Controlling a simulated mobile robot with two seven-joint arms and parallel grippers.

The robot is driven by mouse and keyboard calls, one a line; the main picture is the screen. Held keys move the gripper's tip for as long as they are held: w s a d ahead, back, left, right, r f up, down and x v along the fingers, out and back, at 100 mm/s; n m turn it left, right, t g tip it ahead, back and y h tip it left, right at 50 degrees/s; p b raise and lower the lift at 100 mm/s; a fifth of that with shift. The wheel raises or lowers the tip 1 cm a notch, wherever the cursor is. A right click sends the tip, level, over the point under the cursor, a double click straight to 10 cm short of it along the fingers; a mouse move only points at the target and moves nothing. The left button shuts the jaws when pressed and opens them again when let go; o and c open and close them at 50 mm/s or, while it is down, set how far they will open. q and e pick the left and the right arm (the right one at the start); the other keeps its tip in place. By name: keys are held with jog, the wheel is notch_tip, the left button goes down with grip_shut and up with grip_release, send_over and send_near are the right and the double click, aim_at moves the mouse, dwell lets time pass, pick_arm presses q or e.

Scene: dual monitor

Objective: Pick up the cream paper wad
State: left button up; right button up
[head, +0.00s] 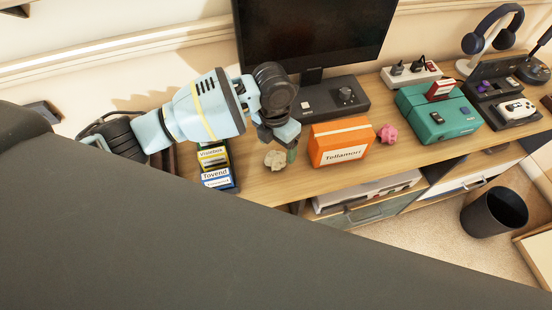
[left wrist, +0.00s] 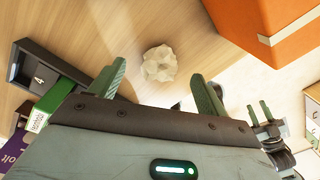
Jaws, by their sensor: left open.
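The cream paper wad (head: 275,159) is a small crumpled ball on the wooden desk, left of the orange box. It also shows in the left wrist view (left wrist: 159,64), lying beyond the fingertips and between their lines. My left gripper (head: 286,143) is above and just beside the wad in the head view. In the left wrist view its two green fingers (left wrist: 155,85) stand wide apart with nothing between them. The wad looks apart from both fingers.
The orange box (head: 340,142) stands close right of the wad. A rack of small cases (head: 216,168) is close on its left. A pink wad (head: 389,134) lies beyond the orange box. A monitor (head: 312,35) and a teal console (head: 437,112) are behind. The desk's front edge is near.

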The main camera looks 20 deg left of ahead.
aim_at(276, 155)
pick_arm(q)
jog(key=f, duration=0.4)
jog(key=shift+s+d+f, duration=0.1)
jog(key=shift+s+f, duration=0.15)
jog(key=shift+s, duration=0.15)
jog(key=shift+c, duration=0.3)
jog(key=c, duration=1)
